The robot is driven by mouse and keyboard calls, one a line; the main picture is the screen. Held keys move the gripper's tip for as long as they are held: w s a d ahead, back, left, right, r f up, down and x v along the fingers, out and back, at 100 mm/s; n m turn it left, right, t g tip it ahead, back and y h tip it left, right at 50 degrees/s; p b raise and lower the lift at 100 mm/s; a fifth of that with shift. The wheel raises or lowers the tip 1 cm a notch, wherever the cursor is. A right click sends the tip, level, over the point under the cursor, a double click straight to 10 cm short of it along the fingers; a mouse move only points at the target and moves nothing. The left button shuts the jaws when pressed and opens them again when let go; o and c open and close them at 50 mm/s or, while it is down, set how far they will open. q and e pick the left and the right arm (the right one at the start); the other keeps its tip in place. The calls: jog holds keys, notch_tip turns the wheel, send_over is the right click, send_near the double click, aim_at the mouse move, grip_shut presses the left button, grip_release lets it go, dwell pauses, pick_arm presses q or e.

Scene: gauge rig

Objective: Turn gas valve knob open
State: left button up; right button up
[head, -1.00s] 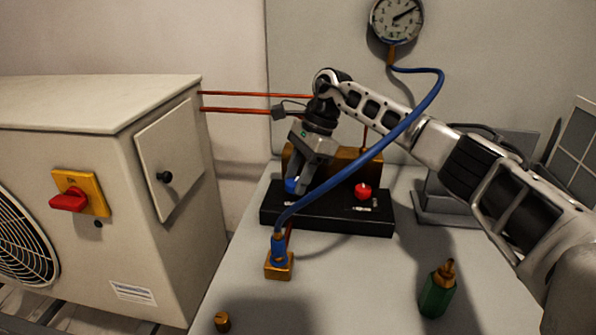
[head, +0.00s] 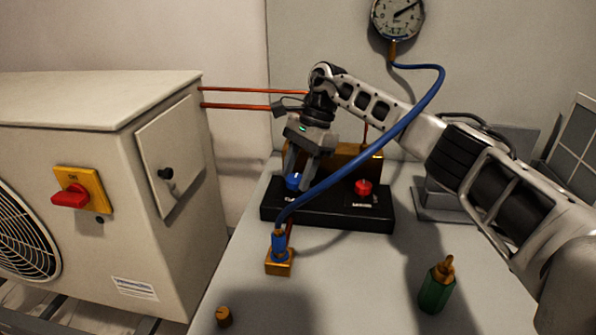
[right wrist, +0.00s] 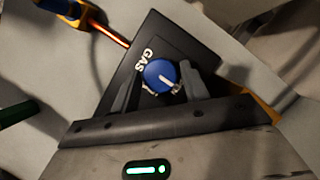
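The blue gas knob (head: 294,181) sits on the left part of a black panel (head: 330,217). In the right wrist view the knob (right wrist: 159,76) has a white pointer line aimed toward the lower right, beside the word GAS. My right gripper (head: 299,180) is at the knob from above, its fingers spread, one on each side. In the right wrist view the gripper (right wrist: 160,80) shows narrow gaps between fingers and knob; firm contact cannot be made out. My left gripper is not in view.
A red knob (head: 363,188) is on the panel's right part. A blue hose (head: 375,145) runs from the gauge (head: 398,18) past my right gripper to a brass fitting (head: 279,262). A green bottle-like part (head: 436,288) and a small brass cap (head: 223,317) stand in front.

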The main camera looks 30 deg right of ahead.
jog(key=shift+o, duration=0.8)
pick_arm(q)
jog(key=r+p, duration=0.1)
jog(key=p, duration=0.2)
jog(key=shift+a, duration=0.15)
pick_arm(e)
jog(key=v, duration=1.6)
